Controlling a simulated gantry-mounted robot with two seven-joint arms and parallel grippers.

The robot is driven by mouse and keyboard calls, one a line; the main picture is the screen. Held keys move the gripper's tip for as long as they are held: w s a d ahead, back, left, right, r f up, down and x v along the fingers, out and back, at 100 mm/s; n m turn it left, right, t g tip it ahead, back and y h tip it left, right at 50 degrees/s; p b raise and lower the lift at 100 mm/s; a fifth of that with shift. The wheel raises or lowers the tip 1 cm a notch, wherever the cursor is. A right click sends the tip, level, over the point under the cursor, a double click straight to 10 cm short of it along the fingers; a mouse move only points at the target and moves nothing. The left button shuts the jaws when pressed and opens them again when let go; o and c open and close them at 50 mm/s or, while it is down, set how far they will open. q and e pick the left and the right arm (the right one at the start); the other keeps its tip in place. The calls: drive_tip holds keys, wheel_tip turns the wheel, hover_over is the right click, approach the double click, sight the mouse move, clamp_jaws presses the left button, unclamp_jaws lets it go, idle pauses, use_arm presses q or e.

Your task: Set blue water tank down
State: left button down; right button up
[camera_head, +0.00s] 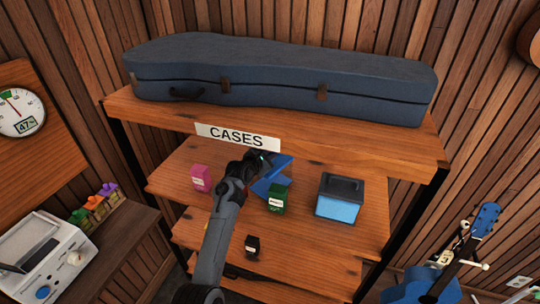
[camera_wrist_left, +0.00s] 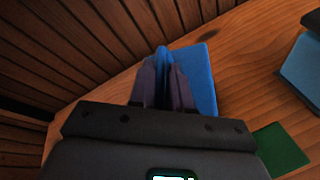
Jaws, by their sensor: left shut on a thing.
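My left gripper (camera_head: 264,159) reaches over the middle shelf from the front. It is shut on a thin upright part of a blue thing (camera_head: 270,184), which I take to be the blue water tank. In the left wrist view the fingertips (camera_wrist_left: 163,72) pinch this upright part, and a flat blue area (camera_wrist_left: 204,82) shows to the right of them. The arm hides part of the blue thing in the head view. It is at or just above the wooden shelf (camera_head: 300,165); I cannot tell whether it touches. My right gripper is not in view.
A green box (camera_head: 277,199) stands close in front of the blue thing. A black-topped blue unit (camera_head: 341,198) stands to the right, a pink box (camera_head: 201,178) to the left, a small black box (camera_head: 252,246) lower down. The CASES sign (camera_head: 237,138) and upper shelf hang above.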

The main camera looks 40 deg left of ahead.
use_arm(q)
drive_tip(key=c, duration=1.5)
unclamp_jaws()
drive_tip(key=o, duration=0.4)
drive_tip(key=shift+r, duration=0.1)
